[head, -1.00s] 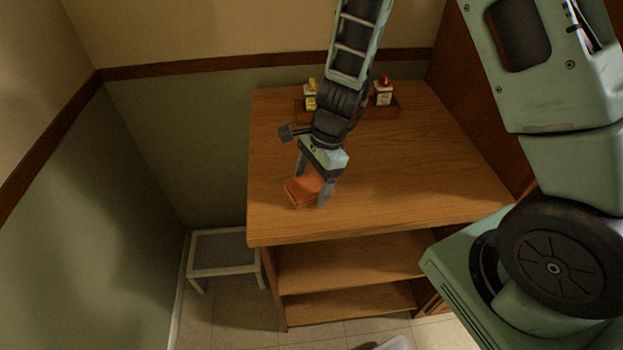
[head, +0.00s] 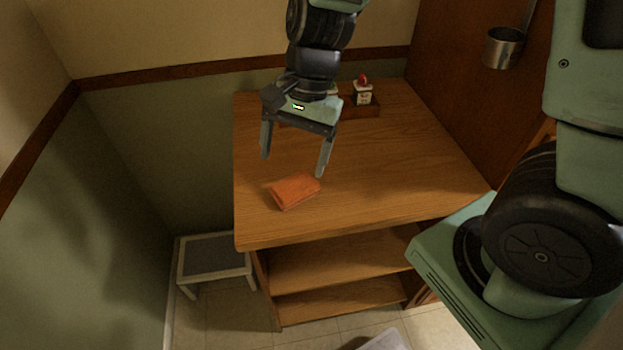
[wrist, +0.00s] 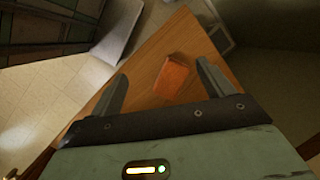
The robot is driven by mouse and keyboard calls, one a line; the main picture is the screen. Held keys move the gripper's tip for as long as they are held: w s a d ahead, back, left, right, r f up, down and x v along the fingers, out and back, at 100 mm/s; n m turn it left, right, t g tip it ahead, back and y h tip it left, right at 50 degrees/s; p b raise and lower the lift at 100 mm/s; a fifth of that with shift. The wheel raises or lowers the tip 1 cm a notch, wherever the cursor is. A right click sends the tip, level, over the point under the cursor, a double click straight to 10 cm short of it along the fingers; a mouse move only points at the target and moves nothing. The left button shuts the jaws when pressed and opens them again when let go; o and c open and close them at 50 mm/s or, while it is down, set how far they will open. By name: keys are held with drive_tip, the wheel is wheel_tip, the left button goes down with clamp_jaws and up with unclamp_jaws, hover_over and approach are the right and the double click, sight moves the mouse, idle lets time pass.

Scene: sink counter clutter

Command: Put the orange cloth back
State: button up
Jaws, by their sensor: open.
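The orange cloth (head: 294,191) lies folded on the wooden counter top (head: 400,180), near its front left part. It also shows in the wrist view (wrist: 173,76), beyond and between the fingertips. My gripper (head: 292,166) is open and empty, raised above the counter behind the cloth. Its two fingers are wide apart and do not touch the cloth.
A wooden tray (head: 366,112) with a small white container with a red top (head: 362,90) stands at the back, partly hidden by my arm. A metal cup (head: 503,48) hangs on the right panel. A low stool (head: 214,260) stands left of the counter. Open shelves (head: 340,258) lie below.

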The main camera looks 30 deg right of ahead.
drive_tip(key=s+a+r+n+h, duration=0.1)
drive_tip(key=s+a+r+n, duration=0.1)
drive_tip(key=s+n, duration=0.5)
drive_tip(key=s+a+r+n+t+h, duration=0.1)
drive_tip(key=s+a+r+n, duration=0.1)
drive_tip(key=s+n, duration=0.5)
drive_tip(key=n, duration=0.3)
drive_tip(key=shift+h+b, duration=0.3)
drive_tip(key=shift+b, duration=0.05)
drive_tip(key=shift+s, duration=0.1)
